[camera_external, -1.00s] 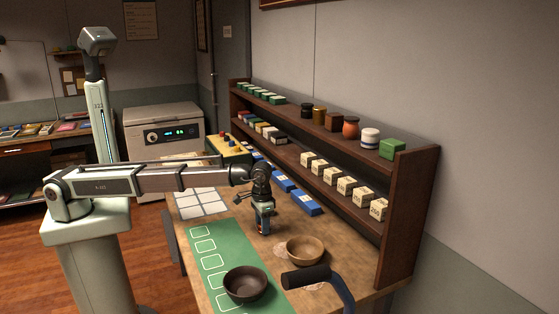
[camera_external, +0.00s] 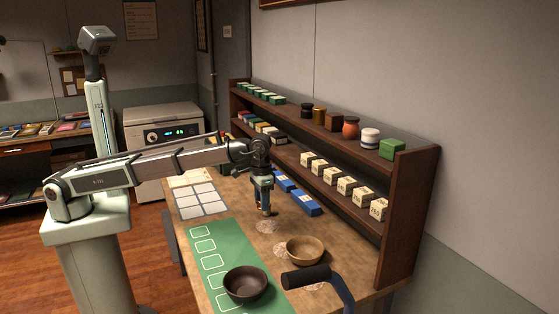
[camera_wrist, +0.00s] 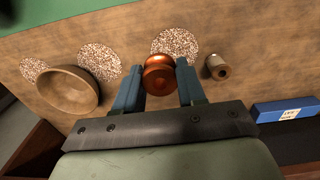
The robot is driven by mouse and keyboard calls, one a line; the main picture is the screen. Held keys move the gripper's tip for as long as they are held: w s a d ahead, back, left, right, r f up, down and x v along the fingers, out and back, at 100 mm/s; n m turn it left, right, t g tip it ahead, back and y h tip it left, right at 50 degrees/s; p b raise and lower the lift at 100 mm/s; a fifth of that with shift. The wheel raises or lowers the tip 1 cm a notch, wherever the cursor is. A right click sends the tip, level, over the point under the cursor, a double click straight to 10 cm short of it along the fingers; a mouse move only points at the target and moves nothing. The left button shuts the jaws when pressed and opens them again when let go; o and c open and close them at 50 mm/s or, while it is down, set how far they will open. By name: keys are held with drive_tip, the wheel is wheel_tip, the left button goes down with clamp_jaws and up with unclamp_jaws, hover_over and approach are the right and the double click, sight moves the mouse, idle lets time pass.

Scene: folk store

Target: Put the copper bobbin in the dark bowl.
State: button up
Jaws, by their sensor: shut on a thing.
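The copper bobbin (camera_wrist: 159,76) is a shiny orange-brown spool between the two blue fingers of my gripper (camera_wrist: 158,88) in the wrist view. My gripper is shut on it. In the external view my gripper (camera_external: 264,209) points down over the bench, and only a small part of the bobbin shows at its fingertips. It appears to be held above the bench top. The dark bowl (camera_external: 245,284) stands on the green mat at the front of the bench, nearer the camera than my gripper. It looks empty. The wrist view does not show it.
A tan wooden bowl (camera_external: 305,250) stands right of the dark bowl and also shows in the wrist view (camera_wrist: 68,90). A brown spool (camera_wrist: 217,67) stands beside the held bobbin. A black padded bar (camera_external: 306,277) is at the front right. Shelves (camera_external: 405,215) line the wall side.

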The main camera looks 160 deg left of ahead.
wheel_tip(320, 180, up, 4)
drive_tip(key=f+m, duration=0.1)
drive_tip(key=m, duration=0.7)
hover_over(246, 292)
drive_tip(key=shift+f, duration=5)
